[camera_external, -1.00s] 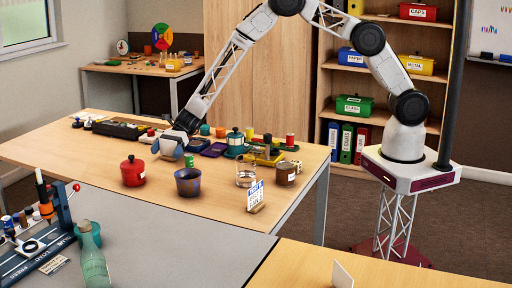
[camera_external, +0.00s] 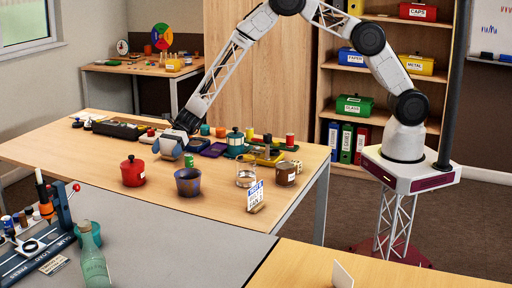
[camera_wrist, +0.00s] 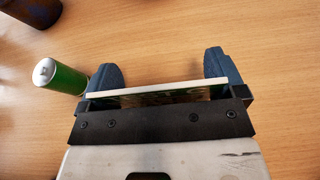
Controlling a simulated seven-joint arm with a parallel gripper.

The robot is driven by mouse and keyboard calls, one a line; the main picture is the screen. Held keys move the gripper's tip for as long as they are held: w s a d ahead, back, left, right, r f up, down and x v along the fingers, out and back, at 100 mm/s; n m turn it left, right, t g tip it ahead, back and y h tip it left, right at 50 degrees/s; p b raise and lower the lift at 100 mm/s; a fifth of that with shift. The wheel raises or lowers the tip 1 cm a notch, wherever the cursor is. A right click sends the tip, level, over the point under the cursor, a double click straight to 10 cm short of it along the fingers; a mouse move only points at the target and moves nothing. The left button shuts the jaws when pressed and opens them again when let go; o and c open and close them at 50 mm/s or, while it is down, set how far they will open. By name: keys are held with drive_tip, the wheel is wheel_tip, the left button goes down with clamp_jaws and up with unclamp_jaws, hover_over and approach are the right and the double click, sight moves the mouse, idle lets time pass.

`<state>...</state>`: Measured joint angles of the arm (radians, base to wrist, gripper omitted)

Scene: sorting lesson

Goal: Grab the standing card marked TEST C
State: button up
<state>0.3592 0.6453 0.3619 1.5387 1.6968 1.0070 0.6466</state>
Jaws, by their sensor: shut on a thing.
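In the wrist view my gripper (camera_wrist: 161,75) is shut on a thin card (camera_wrist: 155,93), seen edge-on with a white edge and a dark greenish face between the fingers. Its marking cannot be read, and in the external view it cannot be made out. A standing card (camera_external: 255,195) with blue and white print is in a small wooden holder near the table's front right; its text is too small to read.
A red pot (camera_external: 132,172), a blue cup (camera_external: 188,183) and a brown mug (camera_external: 285,174) stand nearby. A teal lantern (camera_external: 235,143) and trays lie behind.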

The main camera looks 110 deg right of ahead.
sight(167, 157)
wheel_tip(167, 157, up, 10)
drive_tip(key=shift+f, duration=0.15)
idle(0.5)
idle(0.6)
